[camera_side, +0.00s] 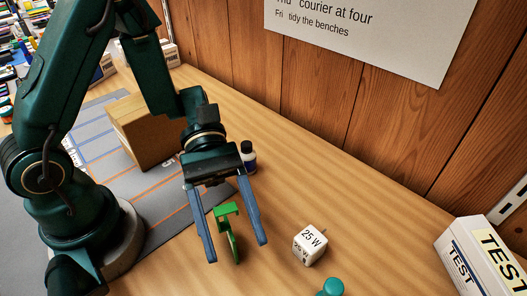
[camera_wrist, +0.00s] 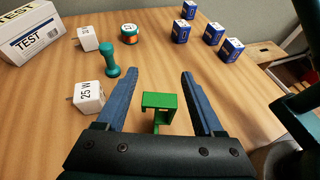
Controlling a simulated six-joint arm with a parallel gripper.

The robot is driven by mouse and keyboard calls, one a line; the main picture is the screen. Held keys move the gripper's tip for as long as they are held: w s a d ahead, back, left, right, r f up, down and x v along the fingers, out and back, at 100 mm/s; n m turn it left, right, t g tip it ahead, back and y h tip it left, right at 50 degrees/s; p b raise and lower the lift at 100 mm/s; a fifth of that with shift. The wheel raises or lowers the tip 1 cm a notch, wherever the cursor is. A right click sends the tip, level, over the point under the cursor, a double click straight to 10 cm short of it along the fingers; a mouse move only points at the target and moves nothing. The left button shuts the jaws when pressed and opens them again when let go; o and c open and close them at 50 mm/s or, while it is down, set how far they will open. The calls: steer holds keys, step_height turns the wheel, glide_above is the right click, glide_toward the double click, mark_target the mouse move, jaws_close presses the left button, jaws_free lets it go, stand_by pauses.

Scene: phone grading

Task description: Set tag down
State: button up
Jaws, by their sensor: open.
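The tag, a green angular piece with a bent top (camera_side: 228,211), is between the two blue fingers of my gripper (camera_side: 239,250) in the side view. It also shows in the wrist view (camera_wrist: 159,101), between the fingers with gaps on both sides. My gripper is open, and the fingers do not appear to touch the tag. The tag appears to stand on the wooden bench, though its lower end is partly hidden in the wrist view.
A white 25 W charger cube (camera_side: 310,244) stands right of my gripper. A small dark bottle (camera_side: 248,157) is behind it. A cardboard box (camera_side: 143,131) sits on the grey mat. A TEST box (camera_side: 472,258), a teal stamp-like piece (camera_wrist: 111,60) and several blue boxes (camera_wrist: 213,34) stand farther off.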

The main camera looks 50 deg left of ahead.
steer(key=a+r+m+t+y, duration=0.4)
steer(key=a+m+t+y, duration=0.1)
steer(key=a+m+y, duration=0.1)
steer(key=a+r+m+t+y, duration=0.4)
steer(key=a+m+t+y, duration=0.1)
steer(key=a+m+y, duration=0.1)
steer(key=a+m, duration=0.1)
steer(key=a, duration=0.1)
steer(key=shift+w+a+t, duration=0.3)
steer(key=shift+w+t, duration=0.05)
steer(key=shift+t, duration=0.05)
